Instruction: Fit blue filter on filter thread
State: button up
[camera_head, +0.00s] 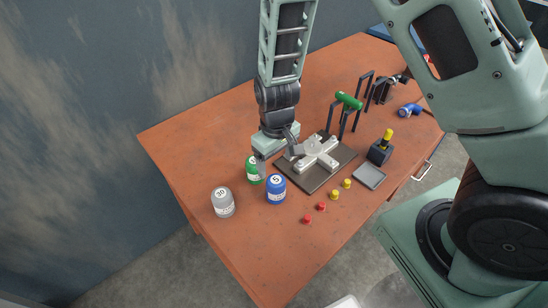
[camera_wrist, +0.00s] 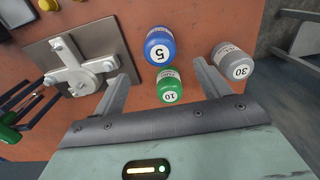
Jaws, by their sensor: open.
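The blue filter (camera_head: 276,189), marked 5, stands upright on the orange table near its left end. In the wrist view the blue filter (camera_wrist: 159,45) lies beyond the fingertips, a little above the green filter. The fixture (camera_head: 319,156) with a light cross-shaped block stands on a dark plate to the right of the blue filter; it also shows in the wrist view (camera_wrist: 85,66). Which part is the filter thread, I cannot tell for sure. My gripper (camera_head: 275,158) is open and empty, above and behind the filters; its fingers (camera_wrist: 163,80) show on both sides of the green filter in the wrist view.
A green filter (camera_head: 253,169) marked 10 and a grey filter (camera_head: 222,202) marked 30 stand close to the blue one. Red caps (camera_head: 314,212) and yellow caps (camera_head: 340,189) lie in front. A black holder (camera_head: 380,153) and a grey tray (camera_head: 369,176) stand to the right.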

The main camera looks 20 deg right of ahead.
aim_at(276, 180)
jog(key=shift+f+b, duration=3.6)
jog(key=shift+f, duration=1.1)
jog(key=c, duration=1.4)
jog(key=shift+r, duration=0.1)
jog(key=shift+r, duration=0.1)
jog(key=shift+r+p, duration=2.35)
jog(key=shift+r, duration=0.1)
jog(key=shift+f, duration=0.1)
